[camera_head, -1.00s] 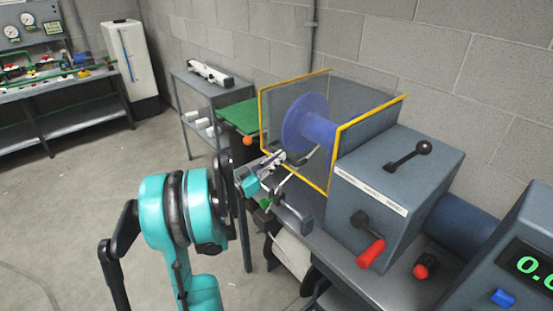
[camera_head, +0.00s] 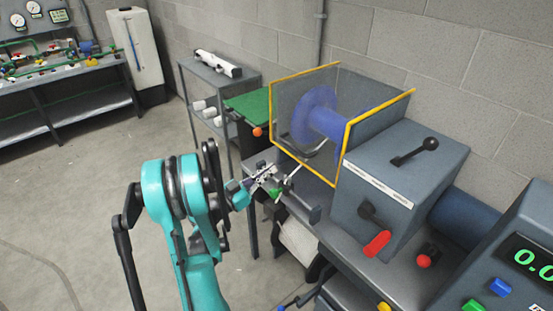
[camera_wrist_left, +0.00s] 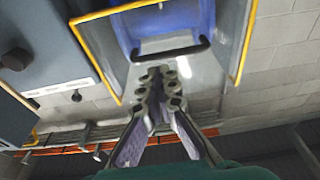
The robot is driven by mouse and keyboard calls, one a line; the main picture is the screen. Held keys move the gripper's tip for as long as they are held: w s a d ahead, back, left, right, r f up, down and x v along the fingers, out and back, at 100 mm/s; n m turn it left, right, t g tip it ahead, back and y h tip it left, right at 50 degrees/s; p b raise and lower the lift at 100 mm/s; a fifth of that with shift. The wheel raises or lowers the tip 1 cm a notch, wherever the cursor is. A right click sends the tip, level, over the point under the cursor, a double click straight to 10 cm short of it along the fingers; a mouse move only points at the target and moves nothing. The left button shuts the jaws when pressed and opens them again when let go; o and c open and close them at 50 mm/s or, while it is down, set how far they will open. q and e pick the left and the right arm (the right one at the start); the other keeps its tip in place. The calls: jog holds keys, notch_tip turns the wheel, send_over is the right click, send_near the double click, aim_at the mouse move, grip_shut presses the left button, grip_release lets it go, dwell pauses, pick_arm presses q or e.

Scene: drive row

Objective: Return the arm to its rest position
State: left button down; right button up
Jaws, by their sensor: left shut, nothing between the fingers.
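My left arm, teal and black, rises from the bottom of the head view. Its gripper (camera_head: 263,178) is in front of the yellow-edged clear guard (camera_head: 308,70), apart from it. In the left wrist view the gripper (camera_wrist_left: 160,78) has its fingertips together with nothing between them. The blue drum (camera_head: 318,112) behind the guard shows above the fingertips in the wrist view (camera_wrist_left: 165,15). My right gripper is in neither view.
The grey machine housing (camera_head: 395,195) with a black lever and a red-handled lever stands to the right. A digital display (camera_head: 525,253) is at the far right. A grey shelf (camera_head: 222,80) and green belt (camera_head: 250,103) stand behind. The floor at left is clear.

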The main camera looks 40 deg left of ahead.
pick_arm(q)
jog(key=shift+f, duration=0.3)
